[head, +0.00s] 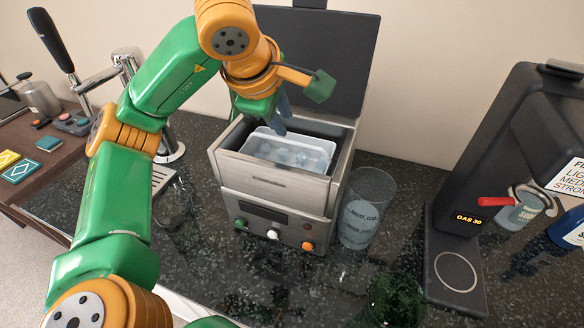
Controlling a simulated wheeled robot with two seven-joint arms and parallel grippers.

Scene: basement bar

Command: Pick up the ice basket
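The ice basket (318,160), a pale translucent tub with ice in it, sits inside the open ice maker (270,199). The ice maker is a silver box with knobs on its front, and its dark lid (335,55) stands up at the back. My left gripper (282,122) points down over the back of the basket, near its rear rim. Its fingers are seen nearly edge-on and partly overlap, so I cannot tell whether they are apart or touch the basket. My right gripper is not in view.
A tall clear glass (364,212) stands close to the ice maker's right side. A dark machine (500,150) with a red-handled part stands further right. A tap (125,70) with a black lever stands at the left.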

